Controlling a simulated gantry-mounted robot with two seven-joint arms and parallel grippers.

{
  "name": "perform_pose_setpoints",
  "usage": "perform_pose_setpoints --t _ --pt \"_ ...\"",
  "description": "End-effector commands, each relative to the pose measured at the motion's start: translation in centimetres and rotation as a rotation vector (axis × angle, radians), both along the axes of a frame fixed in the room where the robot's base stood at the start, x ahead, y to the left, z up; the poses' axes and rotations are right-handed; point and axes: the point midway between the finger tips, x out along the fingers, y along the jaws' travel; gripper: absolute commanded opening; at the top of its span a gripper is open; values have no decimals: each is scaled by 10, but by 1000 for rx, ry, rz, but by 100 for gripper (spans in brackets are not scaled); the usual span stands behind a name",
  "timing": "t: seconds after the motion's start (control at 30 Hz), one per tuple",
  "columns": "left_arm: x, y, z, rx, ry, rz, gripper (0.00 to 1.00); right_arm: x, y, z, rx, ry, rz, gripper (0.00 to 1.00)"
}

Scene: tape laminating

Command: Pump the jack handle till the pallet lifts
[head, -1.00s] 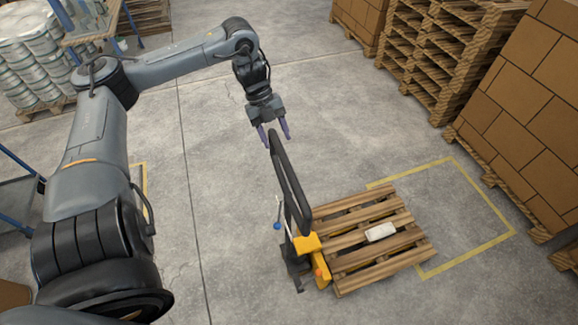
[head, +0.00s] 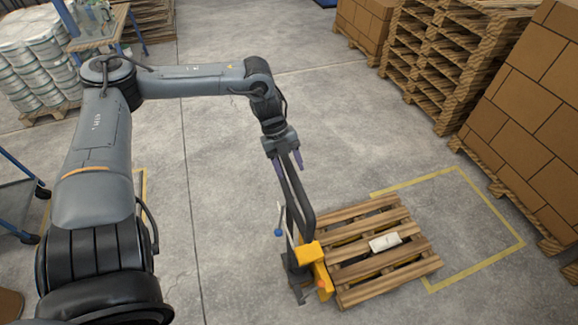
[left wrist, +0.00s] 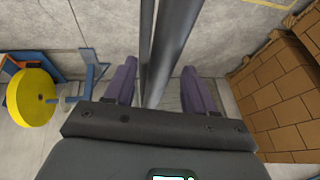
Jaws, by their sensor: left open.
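The jack handle (head: 304,212) is a dark grey loop that rises from the yellow pallet jack (head: 313,262). The wooden pallet (head: 372,248) lies over the jack's forks, with a small white box (head: 384,242) on its slats. My left gripper (head: 287,162) is open at the top of the handle. In the left wrist view, the handle's dark bars (left wrist: 158,50) run between the purple fingers (left wrist: 158,88), with gaps at the sides. Whether the fingers touch the handle cannot be told. My right gripper is not in view.
A yellow floor outline (head: 494,260) extends right of the pallet. Stacked cartons (head: 530,120) and empty pallets (head: 440,60) stand along the right. Wrapped pails (head: 35,65) stand at the back left. The concrete floor around the jack is clear.

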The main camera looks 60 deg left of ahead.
Motion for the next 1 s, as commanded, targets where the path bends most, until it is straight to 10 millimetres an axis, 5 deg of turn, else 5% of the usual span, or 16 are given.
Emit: perform_pose_setpoints --t 0.37,0.7,1.0 --pt "0 -1 -2 0 0 0 53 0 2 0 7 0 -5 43" --pt "0 -1 -2 0 0 0 1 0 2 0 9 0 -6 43" --pt "0 -1 -1 -1 -1 -1 0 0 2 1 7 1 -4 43"
